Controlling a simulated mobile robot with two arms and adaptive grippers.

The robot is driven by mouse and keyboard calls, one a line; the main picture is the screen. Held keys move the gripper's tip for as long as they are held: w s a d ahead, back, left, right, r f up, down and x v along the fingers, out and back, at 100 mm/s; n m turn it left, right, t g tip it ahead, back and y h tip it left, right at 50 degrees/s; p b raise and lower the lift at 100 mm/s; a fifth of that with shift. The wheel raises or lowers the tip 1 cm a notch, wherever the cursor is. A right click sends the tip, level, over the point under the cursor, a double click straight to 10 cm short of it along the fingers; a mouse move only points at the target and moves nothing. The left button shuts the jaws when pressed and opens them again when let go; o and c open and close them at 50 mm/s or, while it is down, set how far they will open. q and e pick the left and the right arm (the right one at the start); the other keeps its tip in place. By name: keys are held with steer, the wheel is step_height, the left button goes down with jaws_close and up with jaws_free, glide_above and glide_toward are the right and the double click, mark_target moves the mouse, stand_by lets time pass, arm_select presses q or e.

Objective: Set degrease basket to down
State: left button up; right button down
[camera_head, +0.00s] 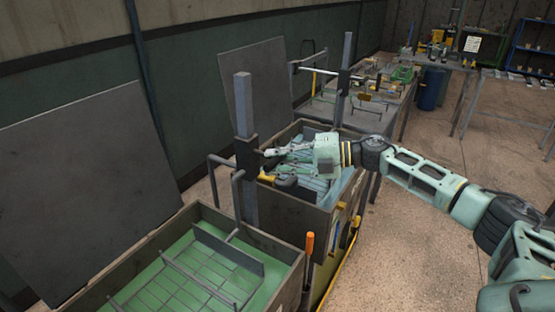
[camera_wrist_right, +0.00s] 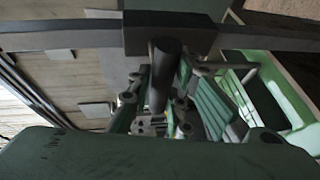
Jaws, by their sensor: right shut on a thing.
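In the head view, a dark slider block (camera_head: 246,156) sits on a grey upright post (camera_head: 243,105) between two tanks. My right gripper (camera_head: 270,163) reaches in from the right and its fingers are at the block's near side. In the right wrist view, the fingers (camera_wrist_right: 160,105) close around a dark round handle (camera_wrist_right: 165,62) that sticks out from the block (camera_wrist_right: 168,35). A basket frame (camera_head: 228,250) lies low in the front tank, over green liquid. I cannot tell for sure which basket is the degrease one. My left gripper is out of view.
The front tank (camera_head: 292,262) is at the lower left, with an orange-handled tool (camera_head: 309,245) at its corner. The second tank (camera_head: 290,208) is under my right forearm. Raised dark lids (camera_head: 85,190) stand behind. A cluttered bench (camera_head: 385,105) is farther back; the floor at right is clear.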

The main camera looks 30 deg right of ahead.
step_height(320, 180, down, 17)
steer(key=b, duration=1)
steer(key=shift+s+f+b, duration=0.15)
steer(key=shift+s+b, duration=0.1)
steer(key=shift+b, duration=0.1)
steer(key=shift+a, duration=0.1)
steer(key=c, duration=1.6)
jaws_free()
steer(key=shift+c, duration=0.2)
steer(key=shift+w, duration=0.15)
steer(key=shift+r, duration=0.25)
steer(key=shift+d, duration=0.2)
steer(key=v, duration=1.1)
steer(key=shift+s+d, duration=0.25)
steer(key=shift+r, duration=0.1)
